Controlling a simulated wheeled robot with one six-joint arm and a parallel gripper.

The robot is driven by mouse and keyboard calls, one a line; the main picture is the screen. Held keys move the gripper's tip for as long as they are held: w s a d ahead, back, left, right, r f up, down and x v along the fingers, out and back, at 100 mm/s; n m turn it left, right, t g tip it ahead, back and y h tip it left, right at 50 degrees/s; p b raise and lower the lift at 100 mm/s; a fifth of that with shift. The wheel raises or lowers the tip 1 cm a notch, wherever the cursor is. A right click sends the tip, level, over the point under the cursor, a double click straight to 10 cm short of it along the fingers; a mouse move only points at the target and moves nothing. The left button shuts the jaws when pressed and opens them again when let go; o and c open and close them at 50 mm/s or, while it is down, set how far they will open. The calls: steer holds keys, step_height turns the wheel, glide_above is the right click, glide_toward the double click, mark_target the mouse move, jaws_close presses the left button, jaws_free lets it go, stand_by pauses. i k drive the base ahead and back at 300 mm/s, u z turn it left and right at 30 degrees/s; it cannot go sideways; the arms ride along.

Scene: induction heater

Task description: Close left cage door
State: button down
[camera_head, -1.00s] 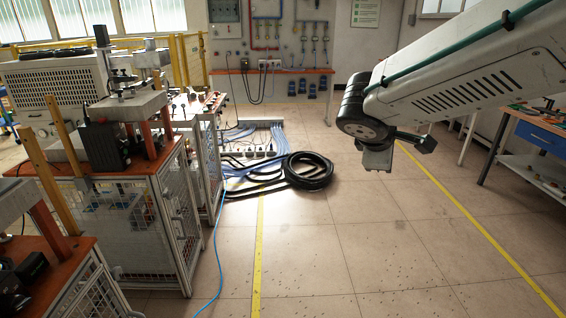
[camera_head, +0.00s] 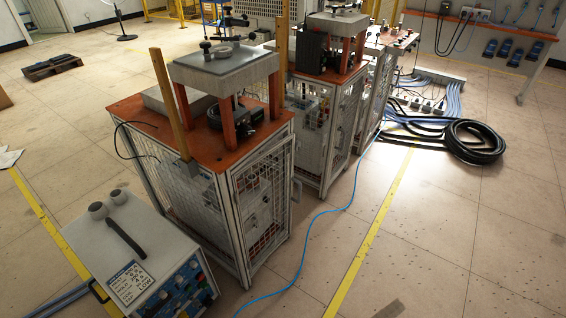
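The nearest machine stand (camera_head: 150,107) has an orange top and a wire-mesh cage below. Its mesh cage door (camera_head: 262,200) is on the side facing right. I cannot tell whether this door is fully shut or slightly ajar. A second caged stand (camera_head: 341,125) is behind it to the right, with mesh on its right-facing side. My gripper and arm are not in this view.
A grey control box (camera_head: 135,245) stands at the front left. A blue cable (camera_head: 312,222) runs along the floor beside the cages. A coiled black hose (camera_head: 473,142) lies farther right. The tiled floor (camera_head: 450,240) at the right front is clear.

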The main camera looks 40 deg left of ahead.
mark_target(291, 137)
steer(key=z, duration=0.05)
steer(key=k, duration=0.55)
steer(key=u, duration=0.95)
steer(key=i, duration=1.55)
steer(key=z, duration=0.7)
